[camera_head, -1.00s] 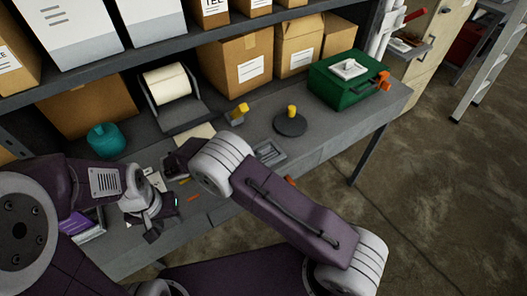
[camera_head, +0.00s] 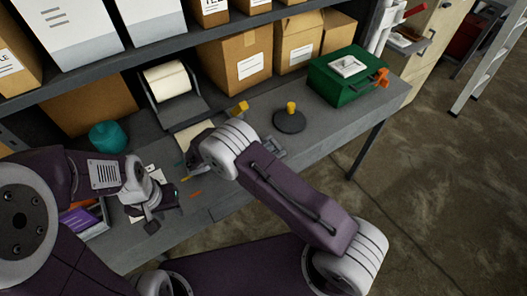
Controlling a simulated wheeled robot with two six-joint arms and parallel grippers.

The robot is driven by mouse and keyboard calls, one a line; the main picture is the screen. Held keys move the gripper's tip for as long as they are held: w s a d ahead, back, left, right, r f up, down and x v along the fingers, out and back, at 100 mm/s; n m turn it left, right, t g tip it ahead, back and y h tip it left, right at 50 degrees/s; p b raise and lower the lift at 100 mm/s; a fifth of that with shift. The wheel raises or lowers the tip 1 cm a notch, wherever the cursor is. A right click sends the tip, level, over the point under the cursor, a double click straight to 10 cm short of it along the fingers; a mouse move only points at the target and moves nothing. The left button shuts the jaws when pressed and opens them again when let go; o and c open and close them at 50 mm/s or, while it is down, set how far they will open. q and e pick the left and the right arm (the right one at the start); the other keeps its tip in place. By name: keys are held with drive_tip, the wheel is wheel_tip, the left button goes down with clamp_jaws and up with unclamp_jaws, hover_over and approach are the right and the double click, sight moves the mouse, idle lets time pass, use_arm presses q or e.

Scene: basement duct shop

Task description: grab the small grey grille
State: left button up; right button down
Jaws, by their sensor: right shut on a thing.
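My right gripper (camera_head: 193,155) is over the middle of the workbench, mostly hidden behind its own pale wrist. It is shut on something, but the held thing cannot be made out. A small grey rectangular piece with a raised rim (camera_head: 273,147) lies on the bench to the right of that wrist, partly covered by my arm. I cannot tell whether this piece is the grille. My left gripper (camera_head: 163,212) points down over the front left of the bench; its jaw opening is not clear.
A dark disc with a yellow knob (camera_head: 290,121), a yellow block (camera_head: 239,108) and a green case (camera_head: 347,78) stand on the bench. A teal container (camera_head: 107,137) and paper roll holder (camera_head: 170,88) are at the back. Boxes fill the shelf. The bench's right front is clear.

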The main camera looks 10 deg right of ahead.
drive_tip(key=shift+w, duration=0.1)
drive_tip(key=shift+r, duration=0.5)
wheel_tip(320, 180, up, 3)
drive_tip(key=shift+f+b, duration=0.1)
drive_tip(key=shift+b, duration=0.65)
drive_tip(key=s+d+r+b, duration=0.2)
drive_tip(key=d+r, duration=0.5)
drive_tip(key=d, duration=0.4)
drive_tip(key=shift+s+d+r+b, duration=0.2)
drive_tip(key=shift+s+b, duration=0.1)
drive_tip(key=shift+s, duration=0.15)
drive_tip(key=shift+f, duration=0.1)
